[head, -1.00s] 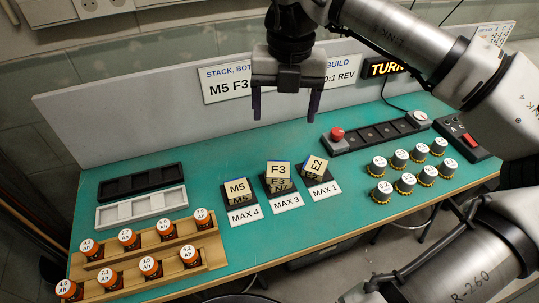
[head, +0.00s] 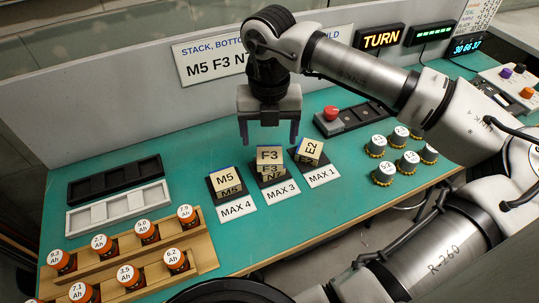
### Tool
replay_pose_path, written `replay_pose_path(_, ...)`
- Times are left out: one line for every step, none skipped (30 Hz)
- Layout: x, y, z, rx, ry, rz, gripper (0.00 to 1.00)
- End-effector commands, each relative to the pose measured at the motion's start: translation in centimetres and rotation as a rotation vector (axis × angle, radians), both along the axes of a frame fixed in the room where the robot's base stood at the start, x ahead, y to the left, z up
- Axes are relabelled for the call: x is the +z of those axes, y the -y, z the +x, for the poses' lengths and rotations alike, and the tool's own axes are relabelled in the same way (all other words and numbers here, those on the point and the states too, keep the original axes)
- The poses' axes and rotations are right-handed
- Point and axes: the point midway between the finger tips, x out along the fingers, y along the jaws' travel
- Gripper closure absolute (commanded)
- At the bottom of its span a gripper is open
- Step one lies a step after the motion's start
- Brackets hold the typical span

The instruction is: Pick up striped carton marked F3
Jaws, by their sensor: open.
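The carton marked F3 (head: 269,155) is a cream box with dark lettering on its top and front faces. It sits in the middle, on top of another carton marked N7 (head: 272,177), above the MAX 3 label. My gripper (head: 268,142) is open and empty, with its two fingers pointing down. In the picture its fingers reach down close to the F3 carton's top, one to either side; the exact height above it is hard to tell. The carton M5 (head: 224,177) stands to the left and the carton E2 (head: 311,148) to the right.
Orange-capped cells stand in a wooden rack (head: 205,243) at the front left. A black tray (head: 85,190) and a white tray (head: 92,217) lie behind it. A sign board (head: 210,68) stands behind.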

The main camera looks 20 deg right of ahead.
Motion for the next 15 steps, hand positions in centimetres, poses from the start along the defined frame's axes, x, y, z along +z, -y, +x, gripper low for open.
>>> replay_pose_path(-0.3,0.0,-0.1,0.0,-0.002,0.002,0.24)
replay_pose_path(-0.6,0.0,-0.2,0.0,-0.001,0.003,0.24)
replay_pose_path(-1.1,-0.1,-0.3,0.001,-0.002,0.004,0.24)
replay_pose_path(-1.5,-0.1,-0.4,0.001,-0.002,0.003,0.24)
replay_pose_path(-2.0,-0.1,-0.5,0.001,-0.003,0.004,0.24)
replay_pose_path(-2.6,-0.2,-0.6,0.002,-0.003,0.004,0.24)
replay_pose_path(-3.1,-0.2,-0.6,0.002,-0.001,0.005,0.24)
replay_pose_path(-3.6,-0.1,-0.6,0.001,-0.001,0.004,0.24)
replay_pose_path(-4.1,-0.1,-0.6,0.0,-0.002,0.004,0.24)
replay_pose_path(-4.4,-0.1,-0.5,0.0,-0.001,0.003,0.24)
replay_pose_path(-4.6,-0.1,-0.5,0.0,-0.001,0.001,0.24)
replay_pose_path(-4.9,-0.1,-0.6,0.0,-0.001,0.001,0.24)
replay_pose_path(-5.0,-0.1,-0.5,0.0,-0.001,0.001,0.24)
replay_pose_path(-5.1,-0.1,-0.5,0.0,-0.001,0.001,0.24)
replay_pose_path(-5.1,-0.1,-0.5,0.0,0.0,0.001,0.24)
